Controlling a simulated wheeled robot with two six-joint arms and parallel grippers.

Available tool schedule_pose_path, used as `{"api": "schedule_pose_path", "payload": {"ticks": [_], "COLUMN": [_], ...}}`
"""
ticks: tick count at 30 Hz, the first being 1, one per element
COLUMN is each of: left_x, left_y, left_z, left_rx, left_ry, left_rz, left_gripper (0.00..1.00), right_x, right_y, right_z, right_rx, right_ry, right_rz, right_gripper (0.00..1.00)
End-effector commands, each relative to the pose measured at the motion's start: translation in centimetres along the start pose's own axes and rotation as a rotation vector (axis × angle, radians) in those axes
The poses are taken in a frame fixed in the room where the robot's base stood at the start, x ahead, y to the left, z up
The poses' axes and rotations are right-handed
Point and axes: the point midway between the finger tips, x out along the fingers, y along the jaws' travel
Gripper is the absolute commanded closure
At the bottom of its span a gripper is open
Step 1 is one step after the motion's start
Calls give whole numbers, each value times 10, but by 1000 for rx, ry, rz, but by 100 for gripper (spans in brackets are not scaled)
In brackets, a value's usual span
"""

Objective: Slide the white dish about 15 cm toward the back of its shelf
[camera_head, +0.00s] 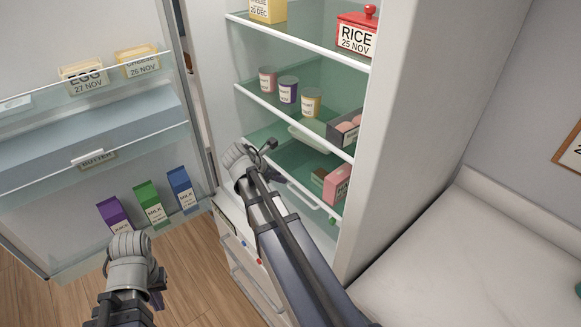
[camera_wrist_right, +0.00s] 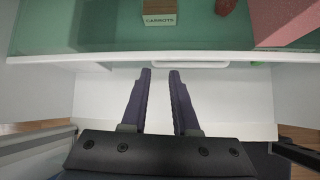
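The white dish (camera_head: 314,134) shows pale and greenish in the head view, below the cups in the open fridge. A white shelf edge crosses in front of it, and I cannot tell for sure which shelf it rests on. The dish is not visible in the right wrist view. My right gripper (camera_head: 266,149) is in front of the fridge, left of the dish and apart from it. In the right wrist view its two fingers (camera_wrist_right: 159,72) are apart with nothing between them. My left gripper (camera_head: 131,258) is low at the left, by the door, its fingers unclear.
Several cups (camera_head: 287,90) stand behind the dish, and an egg box (camera_head: 345,130) is to its right. A pink box (camera_head: 338,183) and a carrots box (camera_wrist_right: 160,12) are on a lower shelf. The open door (camera_head: 95,130) holds cartons (camera_head: 149,203) at the left.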

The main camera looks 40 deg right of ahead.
Motion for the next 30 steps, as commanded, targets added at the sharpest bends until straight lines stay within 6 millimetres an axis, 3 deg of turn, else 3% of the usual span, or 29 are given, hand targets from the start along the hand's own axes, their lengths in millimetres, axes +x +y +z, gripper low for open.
{"api": "schedule_pose_path", "payload": {"ticks": [4, 9, 15, 21, 30], "left_x": [0, 0, 0, 0, 0], "left_y": [0, 0, 0, 0, 0], "left_z": [0, 0, 0, 0, 0], "left_rx": [0, 0, 0, 0, 0], "left_ry": [0, 0, 0, 0, 0], "left_rz": [0, 0, 0, 0, 0], "left_gripper": [100, 100, 100, 100, 100], "right_x": [-48, -106, -160, -188, -194], "right_y": [-20, -57, -107, -138, -145], "right_z": [-85, -174, -245, -275, -282], "right_rx": [302, 666, 973, 1129, 1172], "right_ry": [156, 317, 398, 401, 394], "right_rz": [-16, -142, -342, -472, -507], "right_gripper": [54, 54, 54, 54, 54]}}
